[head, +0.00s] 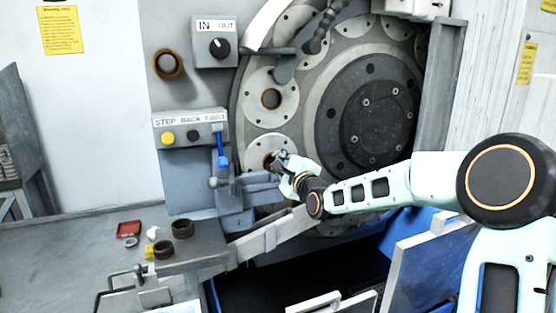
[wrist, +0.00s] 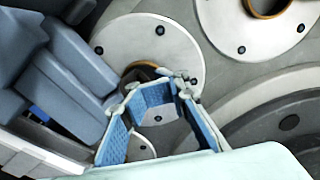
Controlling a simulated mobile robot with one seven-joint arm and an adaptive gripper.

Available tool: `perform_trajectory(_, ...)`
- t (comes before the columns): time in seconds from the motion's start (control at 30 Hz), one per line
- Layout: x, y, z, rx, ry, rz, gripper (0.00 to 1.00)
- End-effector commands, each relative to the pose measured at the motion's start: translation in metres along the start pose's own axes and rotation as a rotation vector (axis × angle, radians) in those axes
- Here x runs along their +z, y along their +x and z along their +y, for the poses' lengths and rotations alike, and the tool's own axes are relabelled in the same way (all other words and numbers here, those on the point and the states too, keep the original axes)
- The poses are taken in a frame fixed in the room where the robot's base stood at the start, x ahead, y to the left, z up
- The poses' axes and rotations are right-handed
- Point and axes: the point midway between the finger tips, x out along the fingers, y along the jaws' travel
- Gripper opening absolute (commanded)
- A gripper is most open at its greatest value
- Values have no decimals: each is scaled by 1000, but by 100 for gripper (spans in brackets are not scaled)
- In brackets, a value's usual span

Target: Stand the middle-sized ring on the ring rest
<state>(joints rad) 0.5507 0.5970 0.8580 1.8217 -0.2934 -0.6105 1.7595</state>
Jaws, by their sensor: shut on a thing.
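My gripper (head: 279,161) reaches to the lower pale disc (head: 268,148) on the machine face. In the wrist view its blue-padded fingers (wrist: 157,84) close around a dark brown ring (wrist: 143,72) at the disc's hole. The ring is mostly hidden by the fingertips, and I cannot tell whether it is still seated in the hole. Two dark brown rings, one farther back (head: 183,228) and one nearer (head: 163,249), sit on a grey block (head: 205,250) at the lower left. This block may be the ring rest; I cannot tell for sure.
A blue-handled lever (head: 221,160) and a grey bracket (head: 258,187) stand close left of my gripper. A control box with a knob (head: 216,47) is above. A red tray (head: 128,229) and small parts lie on the bench (head: 65,260), whose left part is clear.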

Motion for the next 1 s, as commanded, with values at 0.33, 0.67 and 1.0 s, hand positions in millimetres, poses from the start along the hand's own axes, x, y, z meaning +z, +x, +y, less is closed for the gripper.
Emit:
perform_trajectory(0.33, 0, 0, 0, 0, 0, 0, 0)
perform_trajectory(0.67, 2, 0, -5, 0, 0, 0, 0)
perform_trajectory(1.0, 5, 0, -11, 0, 0, 0, 0)
